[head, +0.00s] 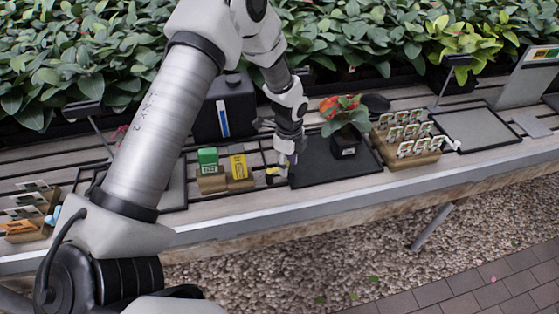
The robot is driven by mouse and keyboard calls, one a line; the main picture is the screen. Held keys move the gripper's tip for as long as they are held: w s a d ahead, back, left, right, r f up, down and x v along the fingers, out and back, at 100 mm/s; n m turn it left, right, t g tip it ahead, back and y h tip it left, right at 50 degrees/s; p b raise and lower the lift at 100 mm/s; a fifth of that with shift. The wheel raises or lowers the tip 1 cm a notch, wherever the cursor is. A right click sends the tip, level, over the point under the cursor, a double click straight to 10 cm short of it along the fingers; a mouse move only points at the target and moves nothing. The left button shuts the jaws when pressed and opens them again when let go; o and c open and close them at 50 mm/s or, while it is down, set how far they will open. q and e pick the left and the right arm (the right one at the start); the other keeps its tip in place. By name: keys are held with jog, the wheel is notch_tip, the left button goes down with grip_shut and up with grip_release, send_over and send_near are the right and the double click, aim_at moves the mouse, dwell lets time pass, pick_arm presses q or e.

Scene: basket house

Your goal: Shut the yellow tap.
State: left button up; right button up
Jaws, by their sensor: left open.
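A small yellow piece that looks like the yellow tap (272,171) shows at the front of the bench, just left of my left gripper. It is small and partly crowded by the gripper, so its handle position cannot be made out. My left gripper (287,162) reaches down from above, open, with its fingertips close beside the yellow piece. I cannot tell whether they touch it. A black tank (224,106) with a blue and white stripe stands behind, to the left. My right gripper is not in view.
A wooden holder with a green card (208,158) and a yellow card (238,167) stands left of the gripper. A black tray (318,172) with a potted red-flowered plant (345,128) lies to the right, beside a wooden rack (412,157) of small cards. Leafy plants line the back.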

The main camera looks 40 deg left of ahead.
pick_arm(q)
jog(key=shift+s, duration=0.1)
jog(key=shift+s+d+p, duration=0.2)
jog(key=shift+s+p, duration=0.7)
jog(key=shift+s, duration=0.5)
jog(key=shift+s+a, duration=0.1)
jog(key=shift+s, duration=0.6)
jog(key=shift+s+p, duration=0.45)
jog(key=shift+s, duration=0.4)
jog(key=shift+s+f+b, duration=0.1)
jog(key=shift+s+b, duration=0.1)
jog(key=shift+b, duration=0.1)
jog(key=shift+s+d+b, duration=0.2)
jog(key=shift+s+b, duration=0.45)
jog(key=shift+s, duration=0.3)
jog(key=shift+p, duration=0.5)
jog(key=shift+w+p, duration=0.25)
jog(key=shift+p, duration=0.1)
